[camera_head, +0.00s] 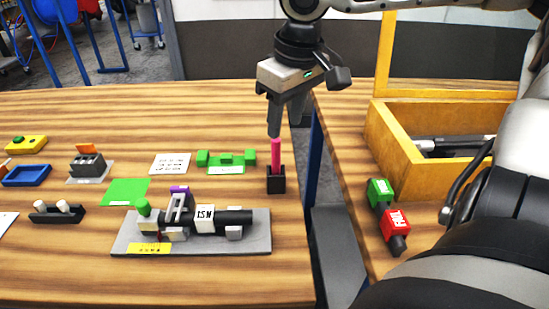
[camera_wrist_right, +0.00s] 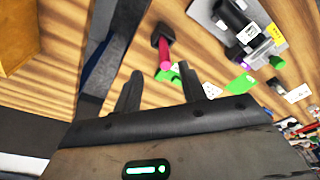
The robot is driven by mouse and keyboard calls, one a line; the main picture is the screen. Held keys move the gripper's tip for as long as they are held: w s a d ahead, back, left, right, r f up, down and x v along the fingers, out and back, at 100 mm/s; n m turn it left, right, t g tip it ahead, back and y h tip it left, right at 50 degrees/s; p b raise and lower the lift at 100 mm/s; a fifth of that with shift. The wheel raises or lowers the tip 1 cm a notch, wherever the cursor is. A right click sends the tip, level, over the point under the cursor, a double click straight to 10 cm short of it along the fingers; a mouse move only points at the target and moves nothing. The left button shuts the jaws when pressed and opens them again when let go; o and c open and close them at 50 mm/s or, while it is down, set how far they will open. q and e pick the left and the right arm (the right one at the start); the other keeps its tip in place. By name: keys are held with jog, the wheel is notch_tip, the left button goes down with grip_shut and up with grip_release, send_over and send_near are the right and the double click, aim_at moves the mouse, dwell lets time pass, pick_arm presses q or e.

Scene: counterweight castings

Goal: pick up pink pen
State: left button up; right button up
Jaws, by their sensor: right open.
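The pink pen (camera_head: 276,152) stands upright in a small black holder (camera_head: 276,181) near the right edge of the left wooden table. My right gripper (camera_head: 283,117) is just above the pen with its fingers pointing down; it is empty. In the right wrist view the pen (camera_wrist_right: 165,56) and its black holder (camera_wrist_right: 161,34) show beyond the open fingers of the gripper (camera_wrist_right: 158,95), roughly between them. I cannot tell whether a finger touches the pen's top. My left gripper is not in view.
A grey fixture plate (camera_head: 258,236) bearing a black cylinder lies left of the holder. A green block part (camera_head: 227,159) sits behind it. A gap separates the tables. On the right table are a yellow wooden box (camera_head: 400,150) and green and red labelled blocks (camera_head: 393,222).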

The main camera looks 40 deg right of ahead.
aim_at(276, 153)
jog(key=f, duration=0.2)
jog(key=w+f, duration=0.1)
jog(key=f, duration=0.4)
jog(key=shift+w+a+f+b, duration=0.1)
jog(key=shift+w+a+b, duration=0.05)
jog(key=shift+a+b, duration=0.2)
jog(key=shift+w+f, duration=0.15)
jog(key=shift+f, duration=0.45)
grip_shut()
